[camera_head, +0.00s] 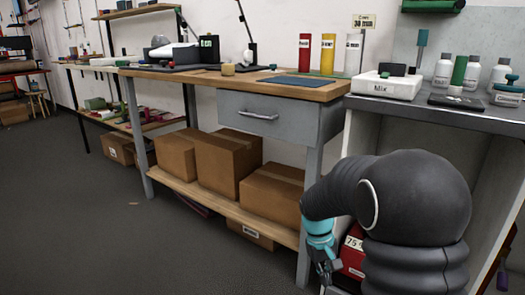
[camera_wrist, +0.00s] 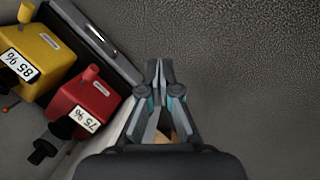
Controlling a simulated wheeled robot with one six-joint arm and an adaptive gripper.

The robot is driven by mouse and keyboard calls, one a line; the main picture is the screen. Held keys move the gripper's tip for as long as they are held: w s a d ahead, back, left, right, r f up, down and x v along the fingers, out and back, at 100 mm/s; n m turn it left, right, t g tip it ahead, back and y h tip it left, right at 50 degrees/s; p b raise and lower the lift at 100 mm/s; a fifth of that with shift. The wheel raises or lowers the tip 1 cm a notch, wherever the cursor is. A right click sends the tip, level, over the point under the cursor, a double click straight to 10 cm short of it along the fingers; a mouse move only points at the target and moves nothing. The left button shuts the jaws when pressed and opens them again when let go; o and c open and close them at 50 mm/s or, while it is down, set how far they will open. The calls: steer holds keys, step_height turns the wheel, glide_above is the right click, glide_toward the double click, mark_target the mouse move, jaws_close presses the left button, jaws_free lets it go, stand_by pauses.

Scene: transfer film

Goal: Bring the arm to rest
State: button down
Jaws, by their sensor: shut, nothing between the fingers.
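My arm (camera_head: 415,195) is dark with a turquoise band near the wrist and shows at the lower right of the head view. It is bent, and its end hangs down beside the grey bench leg. My gripper (camera_head: 326,272) points down there, low in front of the lower shelf. In the wrist view my gripper (camera_wrist: 160,66) has its fingertips together with nothing between them. Dark grey floor lies beyond the fingertips.
A red container marked 75 % (camera_wrist: 88,104) and a yellow one marked 85 % (camera_wrist: 35,62) stand close on the left in the wrist view. Cardboard boxes (camera_head: 228,158) sit on the shelf under the wooden bench (camera_head: 300,92). Open floor (camera_head: 110,240) lies at left.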

steer(key=s+a+r+m+t+y+p, duration=0.1)
steer(key=s+r+t+p, duration=0.4)
steer(key=s+r, duration=1.7)
steer(key=shift+s+a+m+t+y, duration=0.15)
steer(key=shift+m+t+y, duration=0.55)
steer(key=shift+t, duration=0.5)
